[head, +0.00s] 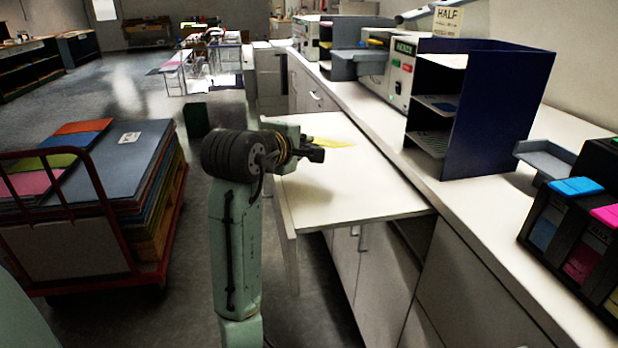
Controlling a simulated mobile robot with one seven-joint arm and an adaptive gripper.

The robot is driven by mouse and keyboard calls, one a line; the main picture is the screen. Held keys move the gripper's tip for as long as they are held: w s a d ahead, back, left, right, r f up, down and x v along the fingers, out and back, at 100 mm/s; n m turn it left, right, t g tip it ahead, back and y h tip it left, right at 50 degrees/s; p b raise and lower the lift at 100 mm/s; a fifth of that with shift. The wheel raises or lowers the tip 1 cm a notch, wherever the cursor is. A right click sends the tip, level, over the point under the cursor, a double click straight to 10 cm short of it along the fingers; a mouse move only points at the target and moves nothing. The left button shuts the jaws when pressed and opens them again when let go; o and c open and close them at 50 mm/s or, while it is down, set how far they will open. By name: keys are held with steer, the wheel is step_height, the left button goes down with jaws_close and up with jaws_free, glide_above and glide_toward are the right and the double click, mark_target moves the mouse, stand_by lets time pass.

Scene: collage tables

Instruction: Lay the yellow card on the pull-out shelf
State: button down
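The white pull-out shelf (365,192) sticks out from the counter in the middle of the head view. The yellow card (338,142) shows as a thin flat patch over the far part of the shelf, just beyond my gripper. My gripper (318,153) is over the left part of the shelf and points right. It hides part of the card's near side. The fingers are small and dark, so I cannot tell whether they are open or touch the card, or whether the card rests on the shelf.
A red cart (115,225) stacked with coloured boards stands at left. On the counter (468,212) are a blue sorter (498,110), a grey tray (546,158) and black bins with coloured lids (580,225). The shelf's near part is bare. A dark green box (196,120) stands on the floor.

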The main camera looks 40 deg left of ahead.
steer(key=f+b, duration=0.2)
steer(key=a+f+b, duration=0.1)
steer(key=f+b, duration=0.2)
steer(key=a+f+b, duration=0.1)
steer(key=f+b, duration=0.1)
steer(key=shift+f, duration=0.4)
steer(key=shift+w+f+b, duration=0.1)
steer(key=shift+f+b, duration=0.3)
steer(key=shift+f, duration=0.9)
steer(key=c, duration=2.3)
jaws_free()
steer(key=o, duration=0.3)
steer(key=shift+o, duration=0.2)
